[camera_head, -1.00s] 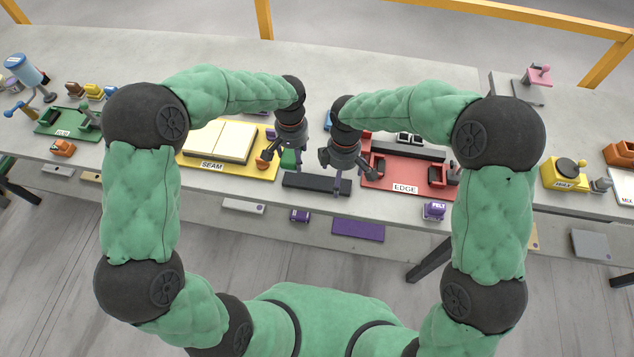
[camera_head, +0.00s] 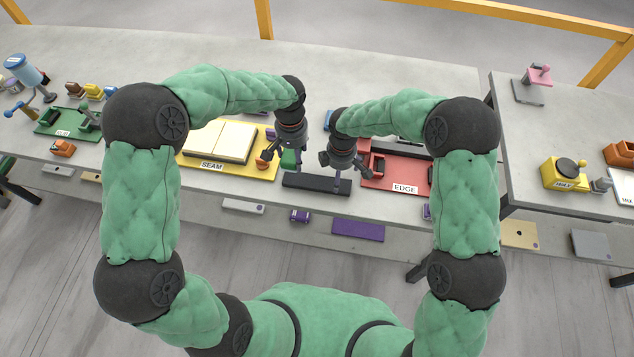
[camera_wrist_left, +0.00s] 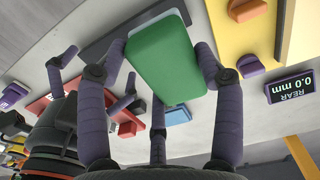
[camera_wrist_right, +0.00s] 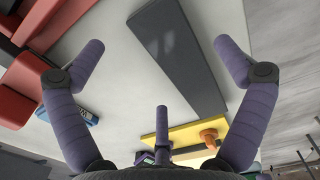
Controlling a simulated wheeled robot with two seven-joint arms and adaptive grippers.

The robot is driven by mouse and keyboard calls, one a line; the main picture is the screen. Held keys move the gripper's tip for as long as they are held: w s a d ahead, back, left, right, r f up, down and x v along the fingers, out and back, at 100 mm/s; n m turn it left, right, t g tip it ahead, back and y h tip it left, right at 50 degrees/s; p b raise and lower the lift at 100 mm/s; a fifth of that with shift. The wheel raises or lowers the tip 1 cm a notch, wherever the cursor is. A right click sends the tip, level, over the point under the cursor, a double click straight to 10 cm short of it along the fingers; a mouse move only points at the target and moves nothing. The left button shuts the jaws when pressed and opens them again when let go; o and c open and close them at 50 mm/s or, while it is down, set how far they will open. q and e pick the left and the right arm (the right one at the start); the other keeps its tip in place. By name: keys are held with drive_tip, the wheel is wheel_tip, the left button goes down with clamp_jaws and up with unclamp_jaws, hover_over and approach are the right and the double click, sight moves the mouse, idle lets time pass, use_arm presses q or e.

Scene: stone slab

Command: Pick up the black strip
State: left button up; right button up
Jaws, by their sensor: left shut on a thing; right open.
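The black strip (camera_head: 316,184) lies flat on the bench near its front edge, between the yellow and red trays. In the right wrist view the strip (camera_wrist_right: 175,55) shows as a long dark bar. My right gripper (camera_head: 342,168) is open and empty above the strip's right part; I see no contact. My left gripper (camera_head: 283,161) is shut on a green block (camera_wrist_left: 162,58) with a pale blue layer, above the bench by the strip's left end. In the left wrist view the block partly hides the strip (camera_wrist_left: 145,20).
The yellow SEAM tray (camera_head: 187,158) with pale pads stands left. The red EDGE tray (camera_head: 376,183) stands right, with a dark bar on it, partly behind my right arm. A purple plate (camera_head: 358,229) lies on a lower shelf. A yellow WAX holder (camera_head: 562,176) stands far right.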

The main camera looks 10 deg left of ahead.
wheel_tip(320, 180, down, 4)
drive_tip(key=shift+f, duration=0.1)
drive_tip(key=shift+s, duration=0.1)
drive_tip(key=c, duration=1.7)
drive_tip(key=shift+o, duration=0.2)
